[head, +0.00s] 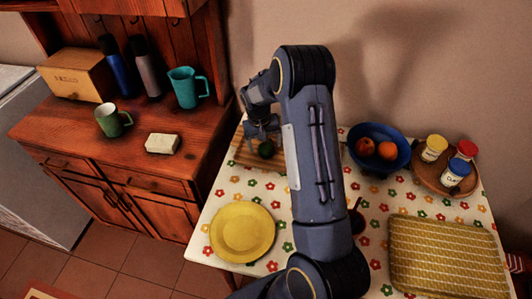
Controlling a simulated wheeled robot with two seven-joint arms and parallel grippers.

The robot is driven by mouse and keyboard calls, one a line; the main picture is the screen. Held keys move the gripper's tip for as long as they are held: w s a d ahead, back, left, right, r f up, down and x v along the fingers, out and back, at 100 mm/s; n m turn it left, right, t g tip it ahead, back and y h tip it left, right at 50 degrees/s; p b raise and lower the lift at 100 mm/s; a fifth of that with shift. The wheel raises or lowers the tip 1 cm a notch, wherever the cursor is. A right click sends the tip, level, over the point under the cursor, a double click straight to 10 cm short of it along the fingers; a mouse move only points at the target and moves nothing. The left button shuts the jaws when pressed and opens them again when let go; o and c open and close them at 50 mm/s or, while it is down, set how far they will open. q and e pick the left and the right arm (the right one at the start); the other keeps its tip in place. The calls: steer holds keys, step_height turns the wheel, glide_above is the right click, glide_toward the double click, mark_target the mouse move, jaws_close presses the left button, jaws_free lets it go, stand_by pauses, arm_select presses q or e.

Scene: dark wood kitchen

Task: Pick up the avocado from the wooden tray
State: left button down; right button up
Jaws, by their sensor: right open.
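The avocado (266,149) is a small dark green fruit on the wooden tray (246,157), at the back left of the table. My right arm reaches up across the table and hides the tray's right part. My right gripper (262,137) is open and points down right at the avocado, over the tray. Its fingers are small and dark here, and I cannot tell whether they touch the fruit. My left gripper is not in view.
A yellow plate (243,233) lies at the table's front left. A blue bowl (379,148) of fruit and a round wooden board (445,177) with jars stand at the back right. A yellow patterned mat (446,257) lies front right. A wooden cabinet (150,180) stands to the left.

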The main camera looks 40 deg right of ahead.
steer(key=shift+d+f, duration=0.1)
steer(key=shift+f, duration=0.7)
steer(key=shift+r, duration=0.1)
steer(key=shift+c, duration=0.2)
steer(key=c, duration=1.1)
steer(key=shift+r, duration=0.1)
